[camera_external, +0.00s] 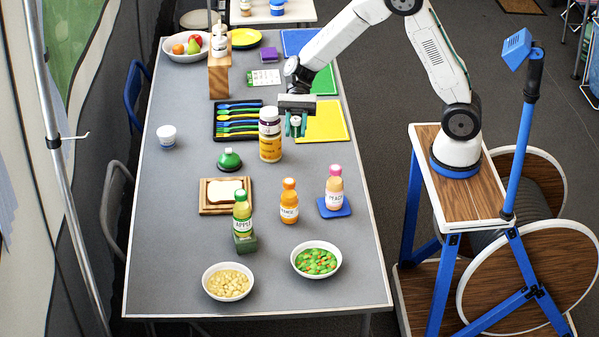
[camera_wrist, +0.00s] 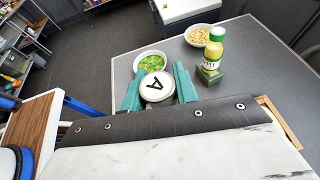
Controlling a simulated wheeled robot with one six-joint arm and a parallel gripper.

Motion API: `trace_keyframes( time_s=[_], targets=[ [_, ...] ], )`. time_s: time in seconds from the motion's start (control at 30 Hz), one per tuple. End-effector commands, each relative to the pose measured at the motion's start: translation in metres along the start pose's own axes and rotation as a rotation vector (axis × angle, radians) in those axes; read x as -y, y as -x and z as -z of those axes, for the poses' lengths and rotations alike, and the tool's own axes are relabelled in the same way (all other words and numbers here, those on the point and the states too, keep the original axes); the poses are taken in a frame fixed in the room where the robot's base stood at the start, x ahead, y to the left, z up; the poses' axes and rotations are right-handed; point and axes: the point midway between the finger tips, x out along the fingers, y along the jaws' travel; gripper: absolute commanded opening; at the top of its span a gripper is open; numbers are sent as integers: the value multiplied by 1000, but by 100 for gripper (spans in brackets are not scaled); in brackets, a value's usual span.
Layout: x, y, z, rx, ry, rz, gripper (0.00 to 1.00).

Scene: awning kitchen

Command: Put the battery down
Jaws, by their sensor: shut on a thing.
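My gripper (camera_external: 297,128) is above the right part of the table (camera_external: 172,265), near the yellow mat (camera_external: 326,124). Its two teal fingers are shut on the battery (camera_external: 296,120), of which only a small pale part shows between them. In the wrist view my gripper (camera_wrist: 158,90) has a finger on each side of the battery (camera_wrist: 157,85), seen end-on as a round white face with a black letter-like mark. I cannot tell how high it is above the table.
A tall pill bottle (camera_external: 270,147) stands just left of my gripper. An orange bottle (camera_external: 289,205), a peach bottle (camera_external: 335,185) on a blue coaster and a green-labelled apple bottle (camera_external: 242,212) stand nearer. Bowls of vegetables (camera_external: 317,260) and pale food (camera_external: 228,282) are at the near end.

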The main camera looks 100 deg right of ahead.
Motion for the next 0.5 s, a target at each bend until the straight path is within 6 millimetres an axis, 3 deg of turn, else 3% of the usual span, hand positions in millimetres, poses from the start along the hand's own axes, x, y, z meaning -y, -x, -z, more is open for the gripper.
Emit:
trace_keyframes(
  time_s=[0.3, 0.5],
  targets=[
    [38, 48, -8, 1, -97, 242, 4],
    [38, 30, 30, 1, -102, 233, 4]
  ],
)
